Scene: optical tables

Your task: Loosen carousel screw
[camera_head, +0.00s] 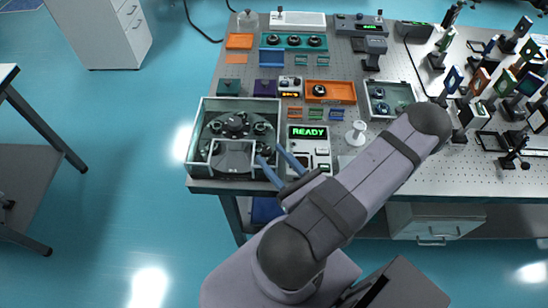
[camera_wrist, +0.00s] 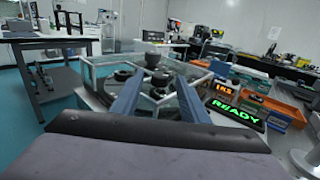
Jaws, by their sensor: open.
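The carousel (camera_head: 228,128) is a dark round unit with several round stations, inside a clear-walled box (camera_head: 191,150) at the table's front left corner. A dark knob, likely the carousel screw (camera_head: 236,123), stands at its centre. It also shows in the wrist view as a black knob (camera_wrist: 153,60), beyond and between my fingertips. My gripper (camera_head: 270,154) is open and empty, with two blue fingers spread apart at the box's front right side. In the wrist view my gripper (camera_wrist: 158,78) points toward the carousel. I cannot tell whether the fingertips are inside the box wall.
A control unit with a green READY display (camera_head: 307,132) stands just right of the box. Orange trays (camera_head: 328,92) and small parts lie behind it. A white post (camera_head: 357,132) stands to the right. Crowded optics mounts (camera_head: 480,85) fill the table's right side.

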